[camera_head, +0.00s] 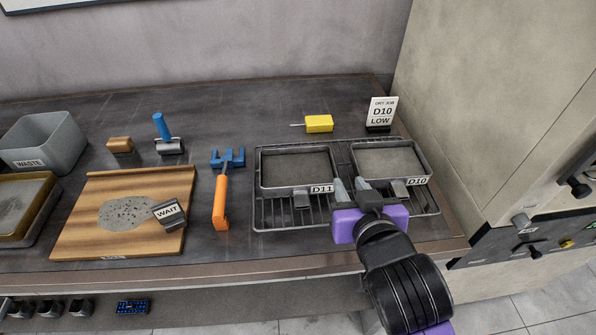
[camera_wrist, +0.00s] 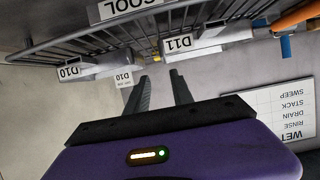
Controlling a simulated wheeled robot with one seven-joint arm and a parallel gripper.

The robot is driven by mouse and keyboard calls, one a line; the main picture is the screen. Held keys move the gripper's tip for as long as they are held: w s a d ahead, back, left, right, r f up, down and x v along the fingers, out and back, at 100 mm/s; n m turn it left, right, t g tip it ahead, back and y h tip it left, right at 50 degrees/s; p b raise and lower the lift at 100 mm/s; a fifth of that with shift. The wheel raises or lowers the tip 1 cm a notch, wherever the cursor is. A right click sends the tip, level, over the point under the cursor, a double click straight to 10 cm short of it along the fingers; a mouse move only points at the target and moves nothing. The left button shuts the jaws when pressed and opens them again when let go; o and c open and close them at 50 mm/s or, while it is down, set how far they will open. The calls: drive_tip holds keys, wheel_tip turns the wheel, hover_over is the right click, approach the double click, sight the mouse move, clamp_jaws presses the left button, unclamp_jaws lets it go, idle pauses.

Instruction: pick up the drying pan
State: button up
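Two shallow grey drying pans stand side by side on a wire rack (camera_head: 285,218). The right pan, labelled D10 (camera_head: 388,160), has a grey front tab; the left pan is labelled D11 (camera_head: 296,167). My gripper (camera_head: 350,187) is in front of the rack between the two pans, with its fingers apart and nothing between them. In the wrist view, which looks upside down, the gripper (camera_wrist: 160,82) points between pan D10 (camera_wrist: 100,68) on the left and pan D11 (camera_wrist: 225,38) on the right. Contact with either pan cannot be told.
A card (camera_head: 381,112) behind reads "DRY JOB D10 LOW". A yellow tool (camera_head: 319,124) lies behind the rack. An orange-handled tool (camera_head: 220,202) and a wooden board (camera_head: 85,230) lie left. A waste bin (camera_head: 50,145) stands far left.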

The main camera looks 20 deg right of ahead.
sight(334, 164)
drive_tip(key=x, duration=0.6)
drive_tip(key=shift+p, duration=0.3)
drive_tip(key=shift+a+f+p+x, duration=0.15)
drive_tip(key=shift+p+x, duration=0.05)
drive_tip(key=shift+x, duration=1.2)
drive_tip(key=shift+a+f+p+x, duration=0.15)
drive_tip(key=shift+p+x, duration=0.05)
drive_tip(key=shift+x, duration=1.25)
clamp_jaws()
drive_tip(key=shift+r, duration=0.1)
